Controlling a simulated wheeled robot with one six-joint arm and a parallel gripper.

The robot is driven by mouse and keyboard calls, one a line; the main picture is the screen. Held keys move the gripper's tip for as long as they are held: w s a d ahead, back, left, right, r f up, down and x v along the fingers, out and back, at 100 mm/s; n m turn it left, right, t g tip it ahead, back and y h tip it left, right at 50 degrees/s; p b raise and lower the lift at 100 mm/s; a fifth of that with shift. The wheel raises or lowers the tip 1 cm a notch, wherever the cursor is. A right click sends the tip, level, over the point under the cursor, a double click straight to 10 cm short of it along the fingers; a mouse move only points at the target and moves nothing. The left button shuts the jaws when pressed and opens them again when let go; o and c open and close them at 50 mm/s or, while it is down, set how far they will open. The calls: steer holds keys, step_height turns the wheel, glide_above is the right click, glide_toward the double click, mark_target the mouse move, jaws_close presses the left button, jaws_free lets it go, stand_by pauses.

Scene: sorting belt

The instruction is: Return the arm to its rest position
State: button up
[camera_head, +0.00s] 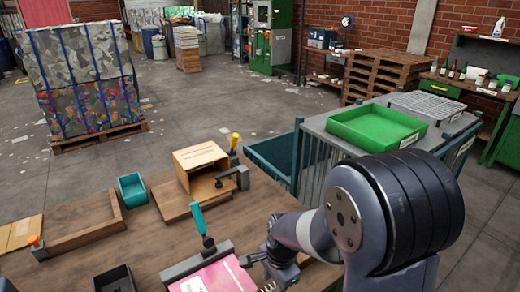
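My arm rises large at the lower right, with its dark ribbed joint nearest the camera. My gripper (262,262) is low over the wooden workbench (150,250), just right of a pink flat item (222,277). The fingers are small and partly hidden by my own wrist, so I cannot tell whether they are open or shut, or whether they touch the pink item. The pink item lies at a dark clamp with a teal handle (203,222).
An open cardboard box (202,158), a teal bin (132,188), a black bin (114,280) and a wooden frame (88,235) are on the bench. Behind my arm, a green tray (377,125) sits on a grey-topped cart (330,126).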

steer(key=shift+r, duration=0.8)
